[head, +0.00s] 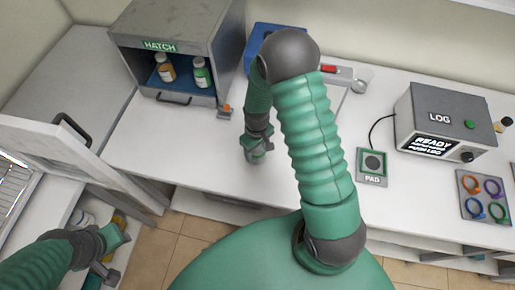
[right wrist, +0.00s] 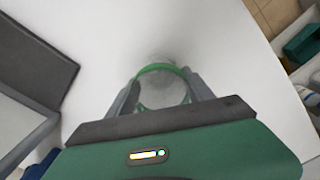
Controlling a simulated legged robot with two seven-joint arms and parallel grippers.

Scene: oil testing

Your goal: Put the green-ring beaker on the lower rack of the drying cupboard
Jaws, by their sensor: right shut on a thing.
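The green-ring beaker (right wrist: 162,92) is clear glass with a green band, seen in the right wrist view between the fingers of my right gripper (right wrist: 163,98). My right gripper is shut on it, over the white bench. In the head view my right gripper (head: 257,153) is above the bench's front part, and the beaker is mostly hidden there. A white cabinet at the left, seemingly the drying cupboard, has an open door (head: 60,150) and a wire rack (head: 13,180); its lower rack cannot be made out. My left gripper (head: 112,255) is near the lower left; its jaw opening is unclear.
The grey HATCH box (head: 172,25) at the back holds two bottles. A PAD plate (head: 372,166), a LOG box (head: 448,120) and a board of coloured rings (head: 484,196) are at the right. The bench (head: 185,140) in front of the hatch is mostly clear.

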